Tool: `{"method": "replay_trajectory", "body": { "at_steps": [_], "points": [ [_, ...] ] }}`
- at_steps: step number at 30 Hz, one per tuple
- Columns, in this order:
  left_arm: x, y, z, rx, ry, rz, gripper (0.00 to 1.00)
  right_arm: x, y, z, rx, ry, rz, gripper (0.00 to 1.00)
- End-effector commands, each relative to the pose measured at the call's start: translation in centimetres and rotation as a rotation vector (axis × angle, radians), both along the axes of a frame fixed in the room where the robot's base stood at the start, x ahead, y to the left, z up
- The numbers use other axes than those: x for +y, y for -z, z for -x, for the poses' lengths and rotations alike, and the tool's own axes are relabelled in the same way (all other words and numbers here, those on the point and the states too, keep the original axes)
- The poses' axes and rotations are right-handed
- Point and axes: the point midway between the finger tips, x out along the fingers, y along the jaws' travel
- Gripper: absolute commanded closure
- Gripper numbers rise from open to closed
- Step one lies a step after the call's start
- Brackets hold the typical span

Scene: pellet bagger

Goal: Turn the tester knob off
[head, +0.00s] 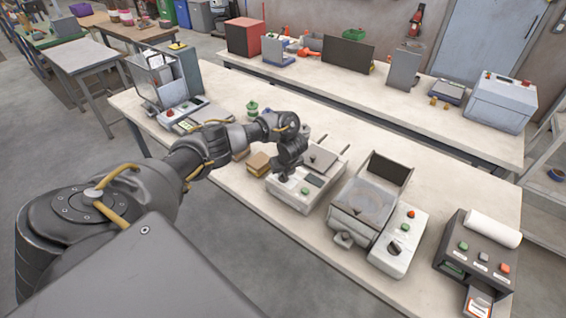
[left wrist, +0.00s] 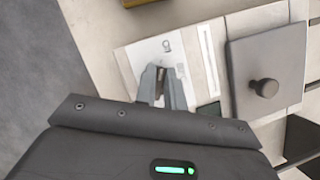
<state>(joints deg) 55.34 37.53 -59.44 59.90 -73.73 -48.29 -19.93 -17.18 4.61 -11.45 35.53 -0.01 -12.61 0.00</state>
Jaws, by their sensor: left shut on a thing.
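In the left wrist view, the gripper's fingers (left wrist: 163,88) are shut on the tester knob (left wrist: 160,84) at the white panel (left wrist: 137,58). Only a sliver of the knob shows between the fingers, so its pointing direction is unclear. Small printed marks lie just beyond the fingertips. The knob is hidden in the head view. My right gripper is not in view.
A tan block (head: 258,163) stands close left of the tester. A sealer-like machine (head: 375,215) stands to the right, with a dark label printer (head: 478,250) beyond. A clear-sided machine (head: 162,82) stands at the bench's left end. A second bench lies behind.

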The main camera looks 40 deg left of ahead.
Motion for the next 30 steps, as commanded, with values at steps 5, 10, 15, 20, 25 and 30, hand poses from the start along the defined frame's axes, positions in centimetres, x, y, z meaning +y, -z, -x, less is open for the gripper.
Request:
{"method": "replay_trajectory", "body": {
  "at_steps": [5, 10, 15, 20, 25, 30],
  "points": [
    [0.1, -0.1, 0.0, -0.002, -0.001, -0.001, 1.00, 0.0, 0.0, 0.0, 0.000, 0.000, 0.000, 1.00],
    [0.1, -0.1, 0.0, -0.002, -0.001, -0.001, 0.79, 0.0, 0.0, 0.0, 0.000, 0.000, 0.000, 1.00],
    [0.0, 0.0, 0.0, -0.002, -0.001, 0.000, 0.67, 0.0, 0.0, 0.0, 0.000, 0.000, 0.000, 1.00],
    [0.0, 0.0, 0.0, -0.001, 0.000, 0.000, 0.67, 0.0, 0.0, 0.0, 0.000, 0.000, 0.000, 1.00],
    [-0.4, -0.9, 0.1, -0.002, 0.003, 0.001, 0.67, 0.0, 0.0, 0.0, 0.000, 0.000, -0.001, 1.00],
    [-1.2, -3.9, 0.4, -0.007, 0.006, -0.003, 0.67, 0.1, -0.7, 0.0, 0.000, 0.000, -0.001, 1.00]
  ]
}}
